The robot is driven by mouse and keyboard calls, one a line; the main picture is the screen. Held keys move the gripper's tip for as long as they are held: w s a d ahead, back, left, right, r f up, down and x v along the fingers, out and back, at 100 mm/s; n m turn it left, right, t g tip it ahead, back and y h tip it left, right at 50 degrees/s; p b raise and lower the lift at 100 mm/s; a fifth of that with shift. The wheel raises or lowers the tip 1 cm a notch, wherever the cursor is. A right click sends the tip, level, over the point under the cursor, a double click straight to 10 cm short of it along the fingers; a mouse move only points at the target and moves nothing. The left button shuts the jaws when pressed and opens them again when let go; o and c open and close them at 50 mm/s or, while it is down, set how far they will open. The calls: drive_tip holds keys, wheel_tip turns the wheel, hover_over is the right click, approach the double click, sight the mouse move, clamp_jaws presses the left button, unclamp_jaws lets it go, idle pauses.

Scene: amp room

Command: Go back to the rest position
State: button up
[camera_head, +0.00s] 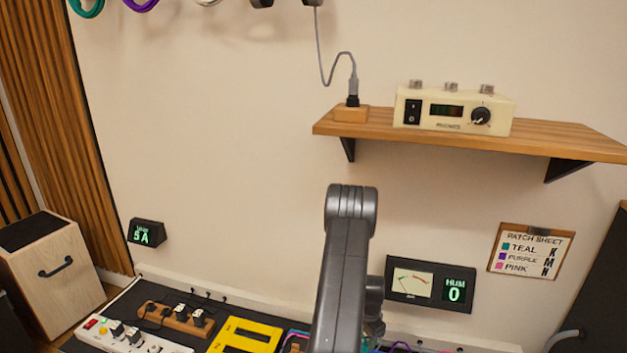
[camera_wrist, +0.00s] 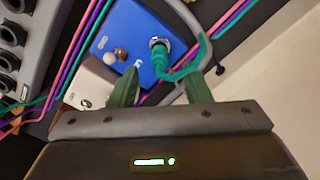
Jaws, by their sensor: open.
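The plug appears clear of the fingers. In the head view my arm rises at the bottom centre; the gripper itself is hidden there.
A wooden shelf (camera_head: 565,140) with a cream headphone amp (camera_head: 455,112) juts from the wall at upper right. A white power strip (camera_head: 130,338) and a yellow frame (camera_head: 245,337) lie at lower left. Purple and pink cables (camera_wrist: 65,75) run beside the boxes. The middle wall area is clear.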

wheel_tip(320, 180, up, 9)
drive_tip(key=p, duration=0.2)
wheel_tip(320, 180, down, 14)
drive_tip(key=b, duration=0.4)
drive_tip(key=shift+r, duration=0.1)
wheel_tip(320, 180, up, 10)
drive_tip(key=p, duration=0.5)
drive_tip(key=shift+a+r, duration=0.1)
drive_tip(key=shift+r, duration=0.05)
drive_tip(key=a+r+n, duration=0.7)
drive_tip(key=a+r, duration=0.3)
drive_tip(key=r, duration=0.4)
drive_tip(key=shift+w+a+r+n+p, duration=0.15)
drive_tip(key=shift+w+r+n+p, duration=0.15)
drive_tip(key=shift+w+r, duration=0.05)
